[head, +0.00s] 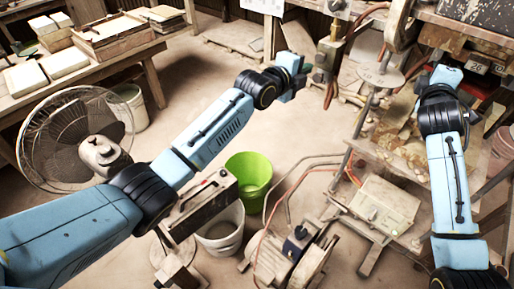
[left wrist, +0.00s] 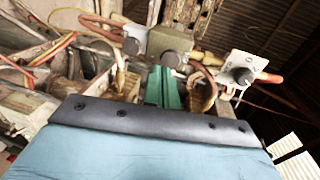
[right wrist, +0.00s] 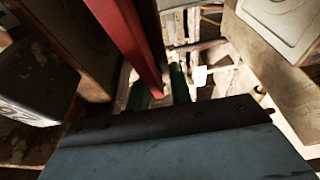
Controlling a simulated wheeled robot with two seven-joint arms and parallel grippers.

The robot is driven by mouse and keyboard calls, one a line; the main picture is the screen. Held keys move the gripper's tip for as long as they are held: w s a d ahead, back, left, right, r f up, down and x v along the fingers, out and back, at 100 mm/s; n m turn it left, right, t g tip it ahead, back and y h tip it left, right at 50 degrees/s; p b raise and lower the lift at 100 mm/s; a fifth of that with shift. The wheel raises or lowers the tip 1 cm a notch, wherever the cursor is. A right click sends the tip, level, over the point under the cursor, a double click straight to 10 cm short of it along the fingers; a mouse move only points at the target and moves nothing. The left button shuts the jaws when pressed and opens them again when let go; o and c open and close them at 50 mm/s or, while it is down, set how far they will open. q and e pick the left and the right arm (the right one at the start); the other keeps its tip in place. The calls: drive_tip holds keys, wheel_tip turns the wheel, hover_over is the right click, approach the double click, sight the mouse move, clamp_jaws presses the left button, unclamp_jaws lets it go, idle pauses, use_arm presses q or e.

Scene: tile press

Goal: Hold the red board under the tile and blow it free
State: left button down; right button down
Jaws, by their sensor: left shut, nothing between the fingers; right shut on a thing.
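My left gripper (head: 301,76) is near a hose-fed control block (head: 328,52) at the press's left side. In the left wrist view its green fingers (left wrist: 166,80) are shut and empty, below a small grey box with a round knob (left wrist: 172,58); I cannot tell whether they touch. My right gripper is shut on the red board (right wrist: 128,38), seen in the right wrist view with its green fingers (right wrist: 166,88) at the board's lower end. In the head view the right arm reaches into the press, and the board is hidden. I cannot clearly make out the tile.
Another knobbed box (left wrist: 243,72) and orange hoses flank the left fingers. Press parts crowd the right arm. A standing fan (head: 75,140), a green bucket (head: 250,178) and a grey bucket (head: 220,232) stand on the floor. A table (head: 125,45) holds pale slabs at back left.

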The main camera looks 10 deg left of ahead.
use_arm(q)
drive_tip(key=v, duration=1.1)
use_arm(e)
drive_tip(key=shift+r, duration=0.1)
use_arm(q)
drive_tip(key=a+f+n+g+y, duration=0.1)
drive_tip(key=a+f+n+y, duration=0.1)
drive_tip(key=f, duration=1)
drive_tip(key=s+a+f+n+g+y, duration=0.1)
drive_tip(key=a+f+n, duration=0.4)
drive_tip(key=f, duration=0.6)
drive_tip(key=shift+s+a+f+n+y, duration=0.3)
drive_tip(key=shift+a+f+n+y, duration=0.1)
drive_tip(key=shift+n+y, duration=0.25)
